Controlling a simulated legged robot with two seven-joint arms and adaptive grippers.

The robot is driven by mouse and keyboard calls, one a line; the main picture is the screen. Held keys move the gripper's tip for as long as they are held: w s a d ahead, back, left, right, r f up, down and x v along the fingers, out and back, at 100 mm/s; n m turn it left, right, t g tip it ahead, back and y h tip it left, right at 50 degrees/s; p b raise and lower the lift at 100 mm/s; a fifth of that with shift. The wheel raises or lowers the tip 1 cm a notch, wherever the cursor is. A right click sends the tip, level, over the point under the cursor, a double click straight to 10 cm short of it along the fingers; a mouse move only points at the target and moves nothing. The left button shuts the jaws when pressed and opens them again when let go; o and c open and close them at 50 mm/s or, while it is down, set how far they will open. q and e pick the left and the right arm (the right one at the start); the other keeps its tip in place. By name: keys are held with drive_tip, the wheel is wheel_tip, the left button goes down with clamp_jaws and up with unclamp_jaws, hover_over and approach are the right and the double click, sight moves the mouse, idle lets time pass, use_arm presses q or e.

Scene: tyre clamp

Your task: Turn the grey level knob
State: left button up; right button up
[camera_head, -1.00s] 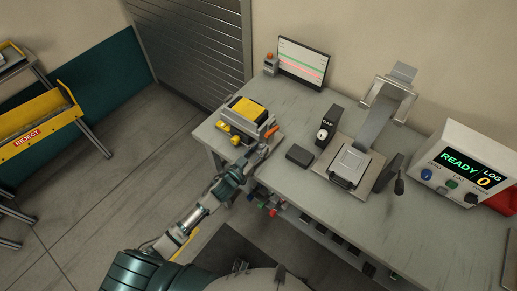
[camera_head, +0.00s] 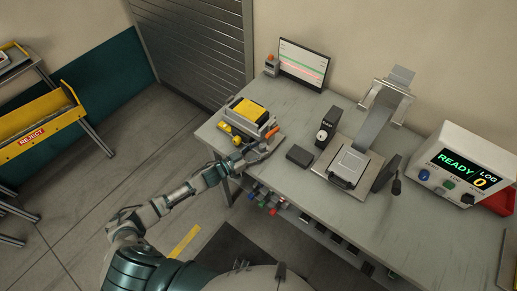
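I cannot make out a grey level knob for certain. A grey device with a yellow top (camera_head: 250,111) stands at the left end of the workbench, with an orange lever (camera_head: 272,133) at its front right. My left gripper (camera_head: 262,150) is at the bench edge just in front of this device, close to the lever. Its fingers are too small and overlapped to show whether they are open or shut, or whether they touch anything. A gauge with a round white dial (camera_head: 322,135) stands further right. My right gripper is not in view.
A small dark block (camera_head: 299,156) lies right of my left gripper. A clamp stand (camera_head: 350,166), a dark lever (camera_head: 397,185) and a control box reading READY (camera_head: 467,166) stand further right. A monitor (camera_head: 303,64) is behind. The front bench top is mostly clear.

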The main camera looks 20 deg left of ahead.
use_arm(q)
drive_tip(key=shift+w+a+r, duration=0.1)
drive_tip(key=shift+r, duration=0.15)
